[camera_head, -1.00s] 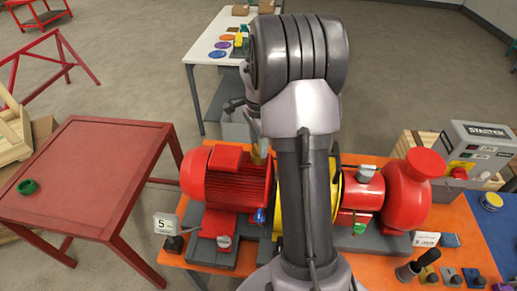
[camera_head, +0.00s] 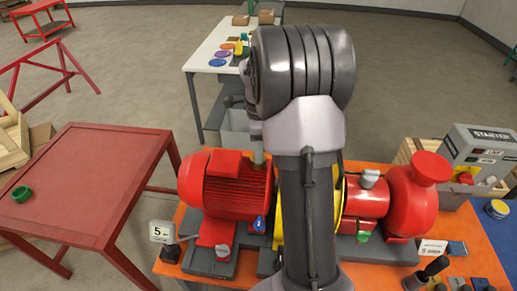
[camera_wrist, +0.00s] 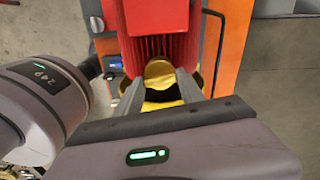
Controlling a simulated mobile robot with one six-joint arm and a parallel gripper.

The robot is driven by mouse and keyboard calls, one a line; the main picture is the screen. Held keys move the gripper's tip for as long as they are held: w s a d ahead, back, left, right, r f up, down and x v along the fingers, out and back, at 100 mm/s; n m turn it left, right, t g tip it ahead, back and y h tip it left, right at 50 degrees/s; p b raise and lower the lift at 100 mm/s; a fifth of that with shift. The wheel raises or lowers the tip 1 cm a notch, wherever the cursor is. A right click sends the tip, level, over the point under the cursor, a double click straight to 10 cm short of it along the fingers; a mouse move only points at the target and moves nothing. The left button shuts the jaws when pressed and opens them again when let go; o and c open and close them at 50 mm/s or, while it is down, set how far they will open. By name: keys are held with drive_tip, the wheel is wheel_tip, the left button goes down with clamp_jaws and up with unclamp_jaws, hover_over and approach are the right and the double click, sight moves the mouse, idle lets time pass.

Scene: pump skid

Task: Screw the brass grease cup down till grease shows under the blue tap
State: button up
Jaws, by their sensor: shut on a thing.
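The brass grease cup (camera_wrist: 158,69) is between my gripper's fingertips in the wrist view, at the end of the red finned motor (camera_wrist: 158,22). My gripper (camera_wrist: 160,78) is shut on it. I cannot tell how far down the cup is screwed. In the head view my arm hides most of the cup and gripper. The blue tap (camera_head: 259,223) is low on the near side of the red motor (camera_head: 222,183). No grease can be made out under the tap at this size.
The yellow guard (camera_head: 339,197) is partly behind my arm. A red pump (camera_head: 408,195) and the starter box (camera_head: 482,160) stand to the right. A display reading 5 (camera_head: 161,232) stands at the left front.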

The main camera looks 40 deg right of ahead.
drive_tip(key=o, duration=1.4)
drive_tip(key=shift+c, duration=0.2)
wheel_tip(320, 180, up, 18)
drive_tip(key=p, duration=0.3)
drive_tip(key=shift+f, duration=0.25)
